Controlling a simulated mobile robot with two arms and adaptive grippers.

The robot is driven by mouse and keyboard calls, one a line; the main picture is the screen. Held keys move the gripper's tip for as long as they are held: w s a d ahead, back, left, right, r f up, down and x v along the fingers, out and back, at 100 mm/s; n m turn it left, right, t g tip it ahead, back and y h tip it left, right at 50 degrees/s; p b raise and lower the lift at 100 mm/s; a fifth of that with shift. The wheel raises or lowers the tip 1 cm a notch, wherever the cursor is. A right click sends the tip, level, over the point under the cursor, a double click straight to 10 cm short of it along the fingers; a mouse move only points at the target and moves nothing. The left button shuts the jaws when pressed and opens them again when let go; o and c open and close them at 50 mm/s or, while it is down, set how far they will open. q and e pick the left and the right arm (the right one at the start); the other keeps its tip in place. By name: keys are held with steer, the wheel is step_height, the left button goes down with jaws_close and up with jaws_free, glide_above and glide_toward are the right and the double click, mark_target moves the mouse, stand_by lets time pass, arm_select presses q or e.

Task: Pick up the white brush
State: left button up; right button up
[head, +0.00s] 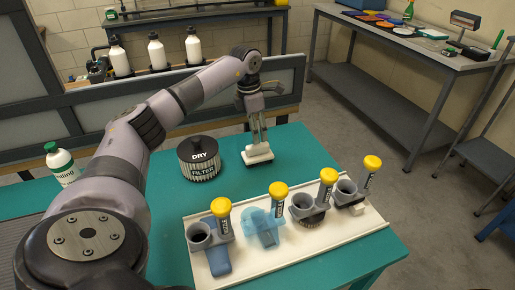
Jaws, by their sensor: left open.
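The white brush (257,157), a small pale block, lies on the teal table near its far edge, just right of the dark filter canister. My left gripper (259,139) points down right over it, with its fingertips at or just above its top. The jaws are open; whether they touch the brush I cannot tell. The fingers hide part of the brush's top. My right gripper is not in view.
A white tray (262,268) in front holds several grey holders with yellow-capped tubes. A white bottle (62,165) with a green cap stands at left. Table between canister and tray is clear.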

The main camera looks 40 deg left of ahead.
mark_target(257, 145)
arm_select(q)
steer(key=shift+w+d+f+p, duration=0.1)
steer(key=shift+f+p, duration=0.2)
steer(key=shift+f, duration=1.35)
steer(key=shift+w+d+f+p, duration=0.1)
steer(key=shift+f+p, duration=0.15)
steer(key=shift+f, duration=1.4)
steer(key=shift+c, duration=0.6)
jaws_close()
